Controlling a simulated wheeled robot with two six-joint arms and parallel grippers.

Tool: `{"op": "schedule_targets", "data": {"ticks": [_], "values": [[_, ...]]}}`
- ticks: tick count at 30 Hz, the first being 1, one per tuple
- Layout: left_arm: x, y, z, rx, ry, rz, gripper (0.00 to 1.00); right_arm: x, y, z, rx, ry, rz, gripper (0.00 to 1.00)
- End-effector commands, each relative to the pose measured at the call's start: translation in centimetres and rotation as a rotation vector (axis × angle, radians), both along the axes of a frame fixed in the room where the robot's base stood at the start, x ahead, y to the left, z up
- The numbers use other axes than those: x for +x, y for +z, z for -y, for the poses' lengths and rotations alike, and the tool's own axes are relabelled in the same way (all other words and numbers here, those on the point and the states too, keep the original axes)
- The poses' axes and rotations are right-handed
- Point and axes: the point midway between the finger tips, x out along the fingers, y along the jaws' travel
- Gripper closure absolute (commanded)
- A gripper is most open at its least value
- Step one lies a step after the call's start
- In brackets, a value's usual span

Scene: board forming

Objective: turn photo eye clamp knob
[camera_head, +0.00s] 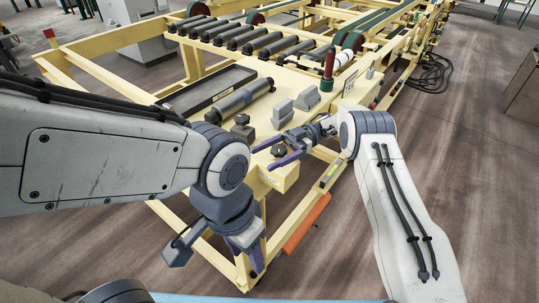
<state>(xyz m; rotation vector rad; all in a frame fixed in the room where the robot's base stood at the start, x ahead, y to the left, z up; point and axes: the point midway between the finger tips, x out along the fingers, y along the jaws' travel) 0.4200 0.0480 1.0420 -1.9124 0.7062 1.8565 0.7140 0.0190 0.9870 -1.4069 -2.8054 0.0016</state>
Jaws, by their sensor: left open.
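A small dark knob-like part (278,151) sits near the front edge of the yellow machine table. It is too small to tell for sure that it is the photo eye clamp knob. My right gripper (263,160) reaches in from the right, its two purple-tipped fingers apart, one on each side of the dark part. I cannot tell whether they touch it. My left gripper (212,258) hangs low in front of the machine frame, open and empty, away from the knob.
Grey blocks (308,98) and a dark bracket (242,129) stand on the yellow table behind my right gripper. A grey cylinder (243,98) lies beside a dark tray. A roller row (250,38) is behind.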

Motion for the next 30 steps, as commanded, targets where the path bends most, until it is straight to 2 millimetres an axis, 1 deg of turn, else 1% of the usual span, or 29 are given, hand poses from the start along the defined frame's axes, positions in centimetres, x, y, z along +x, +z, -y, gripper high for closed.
{"op": "schedule_targets", "data": {"ticks": [5,8,11,17,24,30], "values": [[0.0,0.0,0.0,0.0,0.0,0.0,0.5,0.1,0.0,0.1,-0.001,-0.005,0.002,0.16],[0.0,0.2,0.0,0.0,0.0,0.0,0.5,0.1,0.3,0.1,0.0,-0.006,0.003,0.16],[0.0,1.0,0.0,0.0,0.0,0.0,0.5,0.1,1.4,0.1,0.0,-0.006,0.003,0.16],[0.0,4.1,0.0,0.0,0.0,0.0,0.5,0.0,4.8,0.1,0.0,-0.003,0.001,0.16],[0.0,7.4,0.0,0.0,0.0,0.0,0.5,-2.5,7.9,4.6,0.0,-0.008,-0.002,0.16],[0.0,9.6,0.0,0.0,0.001,0.0,0.5,-4.4,9.9,7.9,-0.001,-0.008,-0.001,0.16]]}}
